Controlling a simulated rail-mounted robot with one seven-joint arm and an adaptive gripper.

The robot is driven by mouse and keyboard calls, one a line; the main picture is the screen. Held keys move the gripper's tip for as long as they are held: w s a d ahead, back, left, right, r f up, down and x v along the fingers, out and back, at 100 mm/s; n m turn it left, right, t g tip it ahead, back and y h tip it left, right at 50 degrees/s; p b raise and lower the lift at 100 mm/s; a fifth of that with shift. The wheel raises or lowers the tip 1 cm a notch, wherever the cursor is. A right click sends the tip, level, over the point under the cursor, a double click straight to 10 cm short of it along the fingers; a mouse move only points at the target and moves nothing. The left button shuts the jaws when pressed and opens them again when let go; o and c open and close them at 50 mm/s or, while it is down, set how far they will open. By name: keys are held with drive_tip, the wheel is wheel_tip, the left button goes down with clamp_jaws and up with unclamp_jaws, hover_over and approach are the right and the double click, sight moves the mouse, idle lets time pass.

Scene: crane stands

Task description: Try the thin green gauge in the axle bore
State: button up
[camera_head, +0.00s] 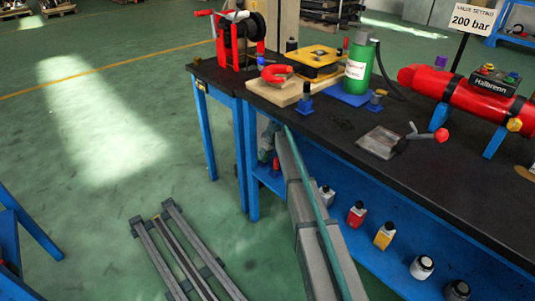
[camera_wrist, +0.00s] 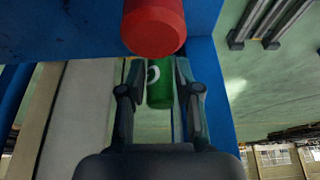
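In the wrist view, my gripper (camera_wrist: 160,68) has its two dark fingers on either side of a short green cylinder (camera_wrist: 160,88) with a white mark, which looks like the green gauge. The fingers appear shut on it, though the contact edges are dark. A larger red cylinder (camera_wrist: 154,28) with a rounded end fills the top of this view, just above the fingertips; whether it touches the green one cannot be told. I cannot make out the axle bore in either view. My gripper cannot be clearly picked out in the head view.
A dark-topped blue bench (camera_head: 340,128) carries a red winch (camera_head: 235,45), a green bottle (camera_head: 357,68) and a red cylinder (camera_head: 460,92). Several small containers stand on its lower shelf (camera_head: 370,262). Steel rails (camera_head: 180,255) lie on the floor; open floor is at left.

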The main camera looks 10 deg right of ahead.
drive_tip(key=shift+w+f, duration=0.1)
drive_tip(key=shift+f, duration=0.1)
clamp_jaws()
drive_tip(key=shift+r, duration=0.1)
drive_tip(key=shift+r+p, duration=1.7)
drive_tip(key=shift+r, duration=0.95)
